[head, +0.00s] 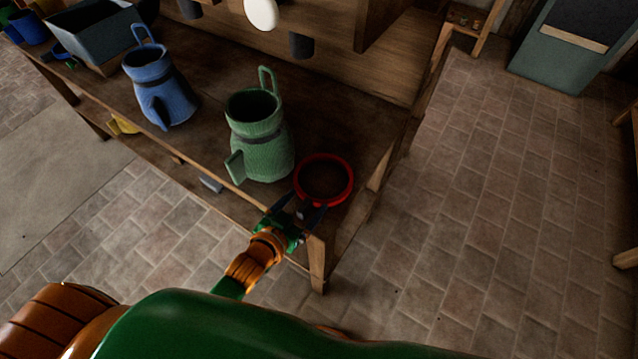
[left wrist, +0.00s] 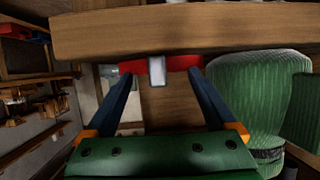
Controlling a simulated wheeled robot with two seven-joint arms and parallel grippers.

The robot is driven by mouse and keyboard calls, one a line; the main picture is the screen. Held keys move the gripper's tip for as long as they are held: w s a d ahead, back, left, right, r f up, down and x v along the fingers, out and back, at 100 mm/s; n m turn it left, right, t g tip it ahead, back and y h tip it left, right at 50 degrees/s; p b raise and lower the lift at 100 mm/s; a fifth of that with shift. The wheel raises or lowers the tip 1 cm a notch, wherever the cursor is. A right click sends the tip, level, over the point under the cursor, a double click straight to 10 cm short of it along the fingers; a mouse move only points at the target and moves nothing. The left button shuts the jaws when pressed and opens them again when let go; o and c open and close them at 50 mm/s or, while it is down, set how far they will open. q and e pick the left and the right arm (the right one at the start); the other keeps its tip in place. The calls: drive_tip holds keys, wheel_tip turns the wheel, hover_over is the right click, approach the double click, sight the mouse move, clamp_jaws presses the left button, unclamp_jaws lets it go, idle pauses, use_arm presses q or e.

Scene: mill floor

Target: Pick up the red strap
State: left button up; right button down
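The red strap (head: 323,157) lies as a closed ring on the wooden workbench, near its right front corner. In the left wrist view the strap (left wrist: 181,63) shows as a red band with a pale buckle (left wrist: 157,71) at its middle. My left gripper (head: 302,212) is at the near side of the ring, by the bench's front edge. In the left wrist view my left gripper (left wrist: 160,75) has its two dark fingers spread apart, one on each side of the buckle. Whether the fingertips touch the band I cannot tell. My right gripper is not in view.
A green jug (head: 262,140) stands close left of the strap, and a blue jug (head: 160,85) stands farther left. A grey bin (head: 97,35) is at the back left. The bench's corner (head: 318,255) is near my left gripper. Tiled floor (head: 480,220) to the right is clear.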

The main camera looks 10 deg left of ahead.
use_arm(q)
clamp_jaws()
drive_tip(key=shift+r, duration=0.1)
